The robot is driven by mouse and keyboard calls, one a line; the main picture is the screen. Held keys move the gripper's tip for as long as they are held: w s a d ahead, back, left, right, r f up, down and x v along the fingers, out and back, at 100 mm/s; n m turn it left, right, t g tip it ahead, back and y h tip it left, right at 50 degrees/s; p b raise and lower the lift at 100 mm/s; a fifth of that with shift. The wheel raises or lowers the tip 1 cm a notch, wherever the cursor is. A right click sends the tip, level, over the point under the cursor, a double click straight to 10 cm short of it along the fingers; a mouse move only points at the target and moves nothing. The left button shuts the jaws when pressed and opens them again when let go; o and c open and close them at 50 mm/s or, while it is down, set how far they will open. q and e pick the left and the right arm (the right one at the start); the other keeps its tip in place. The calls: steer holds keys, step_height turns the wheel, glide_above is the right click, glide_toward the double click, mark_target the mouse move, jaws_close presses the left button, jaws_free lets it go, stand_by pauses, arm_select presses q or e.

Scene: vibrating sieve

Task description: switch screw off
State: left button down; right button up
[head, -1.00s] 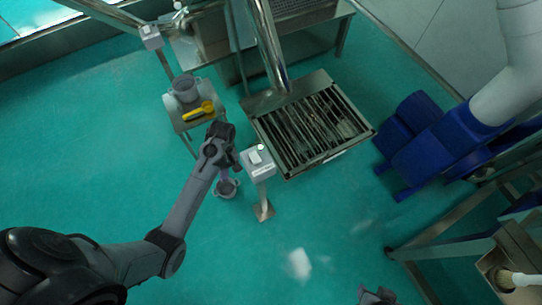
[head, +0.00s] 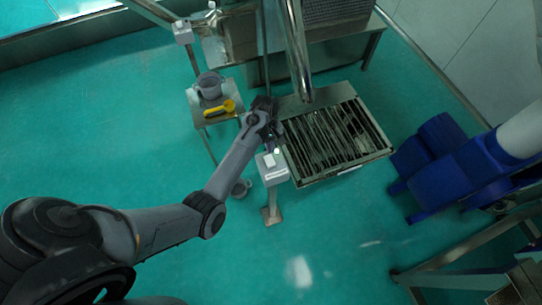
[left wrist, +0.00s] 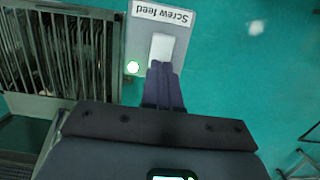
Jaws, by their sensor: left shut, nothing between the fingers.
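The switch box (head: 273,174) stands on a post in the middle of the head view. In the left wrist view the box (left wrist: 137,40) carries an upside-down "Screw feed" label (left wrist: 164,14), a white rocker switch (left wrist: 163,48) and a round, brightly lit lamp (left wrist: 133,67). My left gripper (head: 274,142) is shut and empty, over the far edge of the box. In the left wrist view its closed fingertips (left wrist: 162,68) overlap the rocker's lower end. I cannot tell whether they touch it. My right gripper is out of view.
A slatted metal grate (head: 335,140) lies just right of the box. A small stand at left holds a grey pot (head: 209,86) and a yellow scoop (head: 220,108). Blue machinery (head: 445,170) stands at right. The floor in front is clear.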

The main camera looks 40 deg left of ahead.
mark_target(271, 162)
arm_select(q)
steer(key=f, duration=0.4)
steer(key=d+f, duration=0.1)
steer(key=f, duration=0.1)
steer(key=shift+s+f+p, duration=0.15)
steer(key=shift+s+p, duration=0.15)
steer(key=shift+s, duration=0.05)
